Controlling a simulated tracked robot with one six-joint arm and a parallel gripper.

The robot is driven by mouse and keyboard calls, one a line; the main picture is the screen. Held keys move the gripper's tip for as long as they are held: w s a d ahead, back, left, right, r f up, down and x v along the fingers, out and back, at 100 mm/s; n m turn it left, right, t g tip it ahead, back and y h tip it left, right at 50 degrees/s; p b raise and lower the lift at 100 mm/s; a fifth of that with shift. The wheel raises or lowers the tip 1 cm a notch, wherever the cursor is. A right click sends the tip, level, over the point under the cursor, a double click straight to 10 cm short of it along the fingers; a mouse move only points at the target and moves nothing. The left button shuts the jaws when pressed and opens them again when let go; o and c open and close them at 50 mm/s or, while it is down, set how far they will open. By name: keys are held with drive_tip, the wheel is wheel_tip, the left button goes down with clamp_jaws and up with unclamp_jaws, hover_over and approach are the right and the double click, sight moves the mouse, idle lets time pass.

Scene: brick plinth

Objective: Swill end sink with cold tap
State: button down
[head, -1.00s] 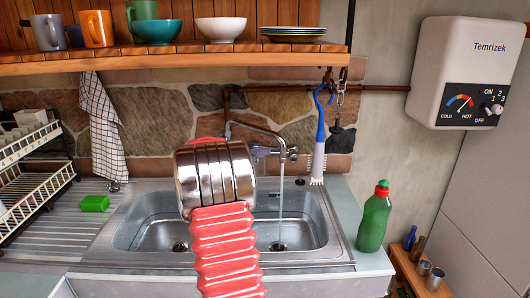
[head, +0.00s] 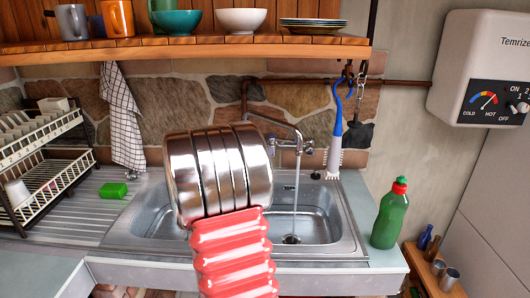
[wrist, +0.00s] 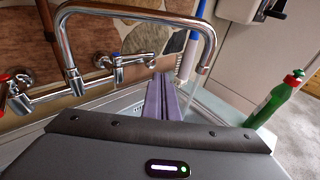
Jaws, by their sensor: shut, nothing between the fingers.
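The steel sink (head: 350,243) is set in the counter; its right basin (head: 318,222) is in view and my arm hides much of the left. The swivel spout (head: 275,119) hangs over the right basin; a water stream (head: 295,190) falls near its drain (head: 291,239). The wall tap's blue-marked handle (wrist: 116,56) and red-marked handle (wrist: 14,104) show in the wrist view. My gripper (wrist: 165,80) has purple fingers, shut and empty, pointing toward the wall just right of the blue-marked handle. I cannot tell if they touch it. The head view hides them behind my arm.
A green bottle (head: 391,216) stands right of the sink. A blue brush (head: 338,110) hangs behind it. A dish rack (head: 45,170) and green sponge (head: 113,190) are left. A shelf (head: 190,51) with crockery is above. The heater (head: 485,65) is upper right.

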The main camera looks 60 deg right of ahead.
drive_tip(key=c, duration=2.5)
unclamp_jaws()
drive_tip(key=shift+c, duration=0.2)
